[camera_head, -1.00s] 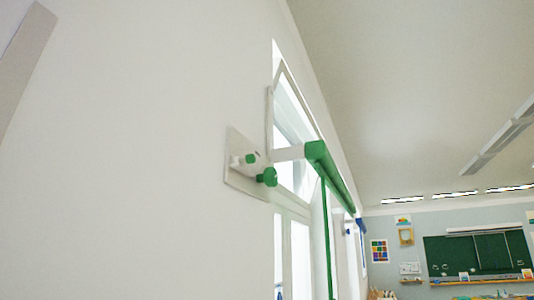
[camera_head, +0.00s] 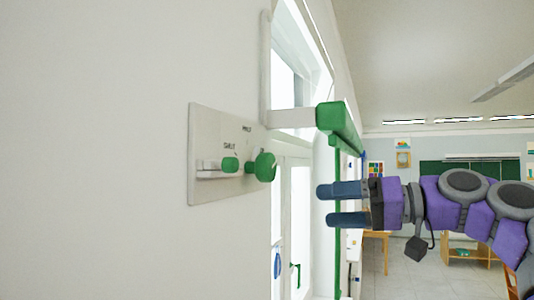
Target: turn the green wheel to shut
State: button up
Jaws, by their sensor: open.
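The green wheel (camera_head: 265,167) is a round knob standing out from a pale panel (camera_head: 206,125) on the white wall, left of centre. A smaller green piece (camera_head: 230,164) sits to its left on a white bar of the same panel. Small dark lettering shows on the panel, too small to read surely. My gripper (camera_head: 322,206) comes in from the right, with two blue fingers pointing left, one above the other. It is open and empty, to the right of the green wheel and a little lower, apart from it in the picture.
A green roller housing (camera_head: 338,127) juts out on a white bracket (camera_head: 290,118) above my gripper. A window (camera_head: 298,55) and a glazed door (camera_head: 299,228) lie behind. A chalkboard (camera_head: 473,171) and wooden shelf (camera_head: 465,247) stand far back. Open floor shows at lower right.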

aim_at(272, 170)
jog(key=d+r+n+y+p, duration=0.1)
jog(key=d+r+n+p, duration=0.2)
jog(key=r, duration=0.4)
jog(key=shift+m+t, duration=0.3)
jog(key=shift+m, duration=0.3)
jog(key=x, duration=0.5)
jog(key=b+x, duration=0.1)
jog(key=x, duration=1.1)
jog(key=shift+s+f, duration=0.25)
jog(key=shift+s, duration=0.05)
jog(key=shift+c, duration=0.4)
jog(key=c, duration=0.9)
